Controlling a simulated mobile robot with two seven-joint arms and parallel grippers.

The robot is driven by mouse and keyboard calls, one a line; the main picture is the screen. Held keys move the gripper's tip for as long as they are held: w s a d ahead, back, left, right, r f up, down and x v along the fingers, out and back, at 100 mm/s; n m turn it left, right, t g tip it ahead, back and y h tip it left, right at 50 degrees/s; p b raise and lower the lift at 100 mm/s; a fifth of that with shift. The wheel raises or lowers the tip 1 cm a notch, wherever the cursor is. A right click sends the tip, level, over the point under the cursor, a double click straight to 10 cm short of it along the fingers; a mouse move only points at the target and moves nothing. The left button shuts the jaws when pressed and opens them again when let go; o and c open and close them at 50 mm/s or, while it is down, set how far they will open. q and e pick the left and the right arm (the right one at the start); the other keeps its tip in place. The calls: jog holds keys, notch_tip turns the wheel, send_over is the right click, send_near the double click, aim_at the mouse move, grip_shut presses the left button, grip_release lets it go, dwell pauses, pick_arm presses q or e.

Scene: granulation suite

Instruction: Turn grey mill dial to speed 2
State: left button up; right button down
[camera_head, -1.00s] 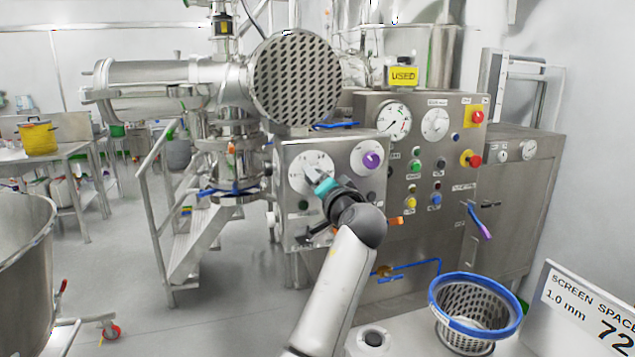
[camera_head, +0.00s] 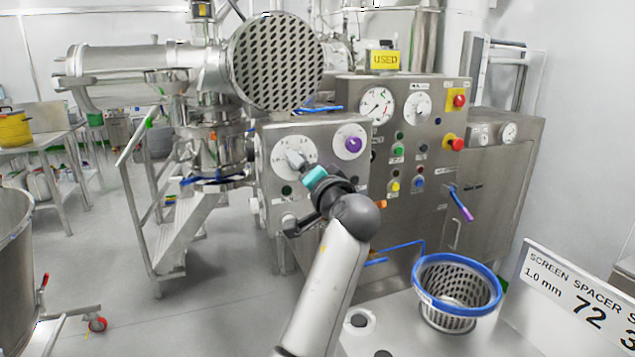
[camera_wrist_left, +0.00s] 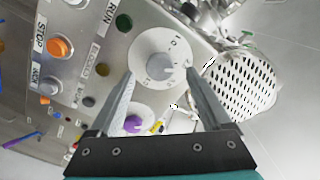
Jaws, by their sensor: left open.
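The grey mill dial (camera_head: 292,157) is a grey knob on a round white scale plate, at the upper left of the steel control box front. My right gripper is not in view.
A purple knob (camera_head: 353,144) on another white plate sits right of the dial; it is close to the fingers in the left wrist view (camera_wrist_left: 133,123). A taller panel (camera_head: 440,150) with gauges and buttons stands right. A blue-rimmed basket (camera_head: 457,290) stands at the front right.

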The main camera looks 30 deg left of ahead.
pick_arm(q)
jog(key=v, duration=0.9)
